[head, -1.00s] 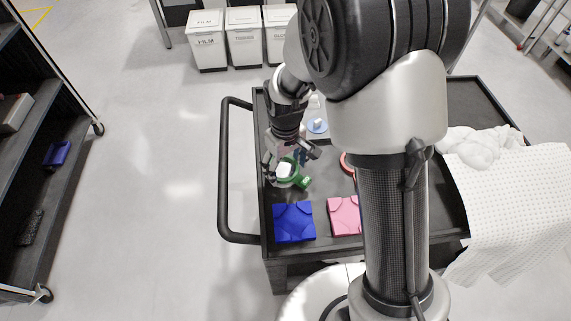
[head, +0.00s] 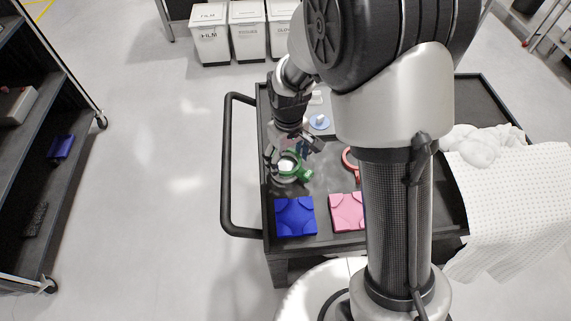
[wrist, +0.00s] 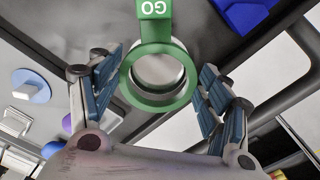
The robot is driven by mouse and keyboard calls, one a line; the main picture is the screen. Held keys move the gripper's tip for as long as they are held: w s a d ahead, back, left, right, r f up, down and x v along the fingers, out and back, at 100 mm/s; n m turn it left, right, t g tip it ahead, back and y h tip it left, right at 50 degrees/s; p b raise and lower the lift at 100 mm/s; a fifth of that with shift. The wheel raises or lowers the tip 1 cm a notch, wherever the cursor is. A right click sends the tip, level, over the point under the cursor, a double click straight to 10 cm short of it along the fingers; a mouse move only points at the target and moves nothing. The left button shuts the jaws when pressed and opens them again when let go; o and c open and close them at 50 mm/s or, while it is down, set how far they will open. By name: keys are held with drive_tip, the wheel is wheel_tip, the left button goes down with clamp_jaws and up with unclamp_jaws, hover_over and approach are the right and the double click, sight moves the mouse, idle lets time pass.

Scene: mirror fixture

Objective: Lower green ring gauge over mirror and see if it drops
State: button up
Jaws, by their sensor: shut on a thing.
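The green ring gauge (wrist: 185,90) has a tab marked GO at the top of the wrist view. In the head view, the green ring gauge (head: 303,174) is low over the left part of the black cart. My gripper (wrist: 160,92) is shut on the ring, with a blue-padded finger on each side; my gripper also shows in the head view (head: 292,160). A round, silvery piece (wrist: 158,70), probably the mirror, shows through the ring's opening. I cannot tell whether the ring is around it or just above it.
A blue block (head: 295,216) and a pink block (head: 346,211) lie at the cart's front. A red ring (head: 348,158) is partly hidden behind my arm. A blue disc with a pale knob (head: 319,122) stands behind the ring. The cart handle (head: 226,165) is at left.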

sight(288, 168)
drive_tip(key=shift+r+p, duration=1.4)
drive_tip(key=shift+r, duration=0.45)
